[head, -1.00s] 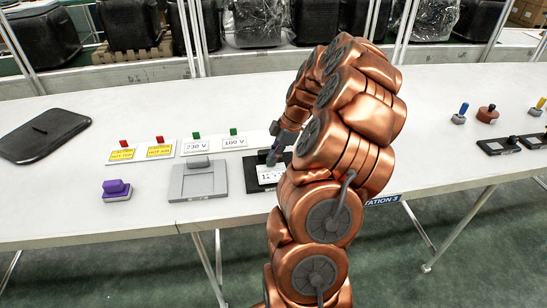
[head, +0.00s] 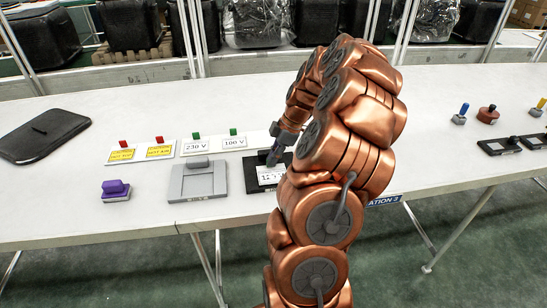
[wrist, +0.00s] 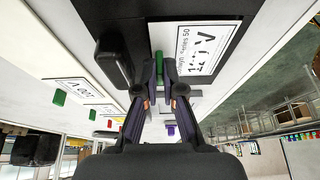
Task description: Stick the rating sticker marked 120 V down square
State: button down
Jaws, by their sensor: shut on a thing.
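The rating sticker (wrist: 200,48) is a white label with black print, partly reading "120 V", seen over the black plate (wrist: 232,62) in the wrist view. My gripper (wrist: 166,68) is shut on the green tab (wrist: 158,62) at the sticker's edge. In the head view the sticker (head: 270,176) lies over the dark plate (head: 252,186), with my gripper (head: 273,158) at its far side. My arm hides the right part of both. I cannot tell whether the sticker touches the plate all over.
Left of the plate are a grey frame fixture (head: 198,182) and a purple-handled block (head: 116,191). Behind stand the 230 V label (head: 196,147), the 100 V label (head: 234,142) and two yellow labels with red tabs. A black lid (head: 45,134) lies far left.

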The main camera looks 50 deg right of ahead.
jog(key=shift+f+b, duration=0.3)
jog(key=shift+b, duration=0.05)
dwell(0.4)
jog(key=c, duration=1.2)
grip_release()
jog(key=o, duration=0.5)
jog(key=shift+r, duration=0.1)
jog(key=shift+r+b, duration=0.45)
jog(key=shift+r, duration=3)
